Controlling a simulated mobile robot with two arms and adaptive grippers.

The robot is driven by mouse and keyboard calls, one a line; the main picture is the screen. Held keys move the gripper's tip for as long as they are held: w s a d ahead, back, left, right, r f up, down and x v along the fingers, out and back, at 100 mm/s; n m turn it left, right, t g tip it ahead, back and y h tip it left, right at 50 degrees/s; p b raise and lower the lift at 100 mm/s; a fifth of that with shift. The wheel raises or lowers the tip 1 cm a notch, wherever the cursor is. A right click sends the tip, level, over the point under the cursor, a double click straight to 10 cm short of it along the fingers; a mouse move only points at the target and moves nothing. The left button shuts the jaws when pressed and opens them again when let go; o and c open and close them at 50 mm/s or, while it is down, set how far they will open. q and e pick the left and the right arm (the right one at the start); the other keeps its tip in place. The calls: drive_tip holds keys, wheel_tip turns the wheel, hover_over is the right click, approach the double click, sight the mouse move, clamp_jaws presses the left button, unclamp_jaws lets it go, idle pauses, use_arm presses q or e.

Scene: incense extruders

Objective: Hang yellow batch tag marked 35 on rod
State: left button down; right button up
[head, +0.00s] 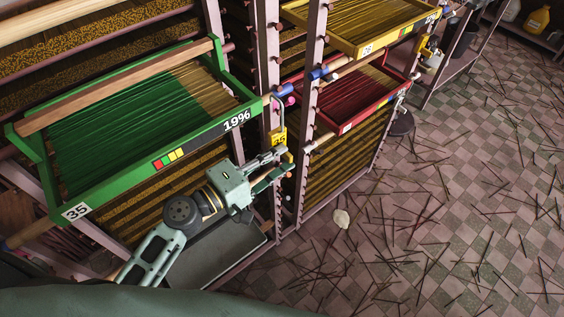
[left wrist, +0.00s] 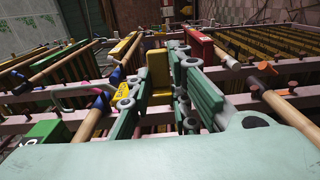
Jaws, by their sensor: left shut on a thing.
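The yellow batch tag (head: 279,137) marked 35 is upright beside the rack post, with a grey wire hook above it. My left gripper (head: 274,167) is shut on its lower yellow part. In the left wrist view, a yellow block (left wrist: 158,72) shows between the fingers of my left gripper (left wrist: 160,95), with the yellow number plate (left wrist: 122,90) and the hook (left wrist: 72,92) to its left. A wooden rod with a blue end (head: 318,73) lies near the hook in the head view. I cannot tell whether the hook touches any rod. My right gripper is out of view.
A green tray (head: 150,150) marked 35 sits in the rack at left. A red tray (head: 352,128) and a yellow tray (head: 350,52) are to the right. Pink rack posts (head: 311,130) and pegs stand close to the gripper. Sticks litter the checkered floor (head: 460,220).

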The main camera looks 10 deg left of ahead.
use_arm(q)
drive_tip(key=shift+w+a+f+b, duration=0.45)
drive_tip(key=shift+w+a+b, duration=0.2)
drive_tip(key=shift+a, duration=0.2)
drive_tip(key=shift+w+a+f+b, duration=0.45)
drive_tip(key=shift+w+a+b, duration=0.15)
drive_tip(key=shift+a, duration=0.2)
drive_tip(key=c, duration=1.2)
unclamp_jaws()
drive_tip(key=s+d+p, duration=0.1)
drive_tip(key=s+d, duration=0.4)
drive_tip(key=d, duration=0.2)
drive_tip(key=shift+s, duration=0.3)
